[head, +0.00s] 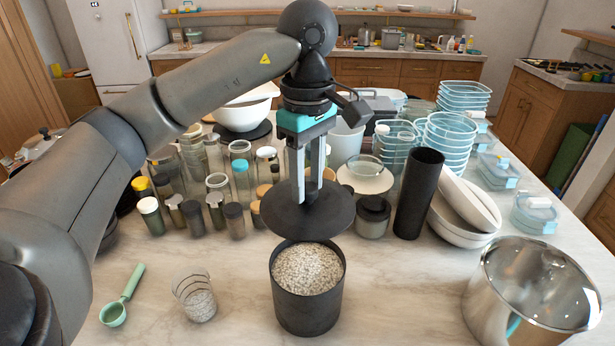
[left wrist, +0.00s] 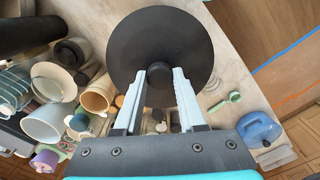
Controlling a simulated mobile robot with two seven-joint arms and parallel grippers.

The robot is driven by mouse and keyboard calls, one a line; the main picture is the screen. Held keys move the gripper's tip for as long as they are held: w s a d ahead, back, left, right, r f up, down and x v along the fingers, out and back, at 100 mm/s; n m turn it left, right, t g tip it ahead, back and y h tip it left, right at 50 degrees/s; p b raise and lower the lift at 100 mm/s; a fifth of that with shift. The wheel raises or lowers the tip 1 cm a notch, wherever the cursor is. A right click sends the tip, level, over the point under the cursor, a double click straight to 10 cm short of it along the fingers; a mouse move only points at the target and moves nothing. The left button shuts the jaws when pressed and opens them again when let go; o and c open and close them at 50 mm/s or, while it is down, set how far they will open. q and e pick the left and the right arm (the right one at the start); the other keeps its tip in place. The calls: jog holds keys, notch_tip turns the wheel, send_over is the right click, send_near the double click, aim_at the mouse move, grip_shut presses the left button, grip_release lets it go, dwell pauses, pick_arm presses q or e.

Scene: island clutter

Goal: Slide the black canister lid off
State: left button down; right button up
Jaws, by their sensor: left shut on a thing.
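The black canister (head: 307,305) stands upright on the island, uncovered and filled with pale speckled grains (head: 308,269). My left gripper (head: 306,200) is above and slightly behind it, shut on the knob of the round black lid (head: 312,222). The lid is held in the air, clear of the canister's mouth and a little behind it in the head view. In the left wrist view the lid (left wrist: 160,35) fills the top middle, with the fingers (left wrist: 159,80) on both sides of its knob. The canister is not seen there. My right gripper is not in view.
A steel pot (head: 530,285) is at the right. Jars crowd behind left; a dark cylinder (head: 418,190) and bowls stand behind right.

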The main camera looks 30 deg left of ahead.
pick_arm(q)
notch_tip(320, 180, down, 9)
jog(key=b, duration=0.7)
jog(key=shift+f+b, duration=0.15)
jog(key=shift+b, duration=0.15)
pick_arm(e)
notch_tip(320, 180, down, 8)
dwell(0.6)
pick_arm(q)
jog(key=shift+d, duration=0.15)
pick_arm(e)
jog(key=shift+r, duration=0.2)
